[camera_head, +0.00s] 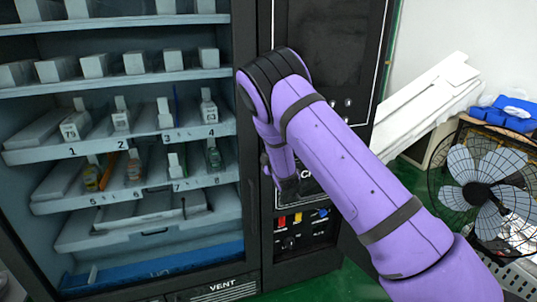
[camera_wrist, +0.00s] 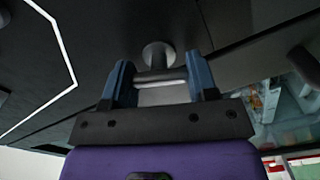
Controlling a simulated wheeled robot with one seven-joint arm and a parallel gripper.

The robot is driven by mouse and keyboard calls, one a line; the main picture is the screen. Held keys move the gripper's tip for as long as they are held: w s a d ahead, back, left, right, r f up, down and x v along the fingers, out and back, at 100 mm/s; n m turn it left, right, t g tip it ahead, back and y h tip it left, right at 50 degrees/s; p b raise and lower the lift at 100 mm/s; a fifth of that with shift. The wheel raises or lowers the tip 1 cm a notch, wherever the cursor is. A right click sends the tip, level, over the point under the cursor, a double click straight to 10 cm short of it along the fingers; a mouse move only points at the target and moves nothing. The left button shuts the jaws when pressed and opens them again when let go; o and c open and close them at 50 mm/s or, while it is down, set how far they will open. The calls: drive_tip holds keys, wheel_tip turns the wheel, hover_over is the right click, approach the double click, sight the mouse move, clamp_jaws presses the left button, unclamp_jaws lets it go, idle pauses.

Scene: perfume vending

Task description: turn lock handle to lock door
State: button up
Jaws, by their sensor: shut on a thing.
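The lock handle (camera_wrist: 158,52) is a grey metal knob with a short crossbar on the black door panel (camera_wrist: 110,25). In the wrist view my gripper (camera_wrist: 160,76) has its two blue fingers on either side of the crossbar and is shut on it. The crossbar lies roughly level across the wrist picture. In the head view the black panel (camera_head: 325,35) shows right of the glass front, and my purple arm reaches across it. My arm hides the handle and the fingertips there.
The vending machine's shelves (camera_head: 130,152) with several bottles and boxes stand at left behind glass. Colored parts (camera_head: 297,218) sit low on the panel. A fan (camera_head: 475,190) and white boards (camera_head: 425,105) are at right. A rounded handle (camera_wrist: 303,65) shows at the wrist view's right.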

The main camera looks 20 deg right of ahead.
drive_tip(key=shift+f+n, duration=0.2)
drive_tip(key=shift+n, duration=2)
drive_tip(key=o, duration=0.9)
drive_tip(key=s, duration=1)
drive_tip(key=shift+s+d, duration=0.35)
drive_tip(key=shift+s, duration=0.05)
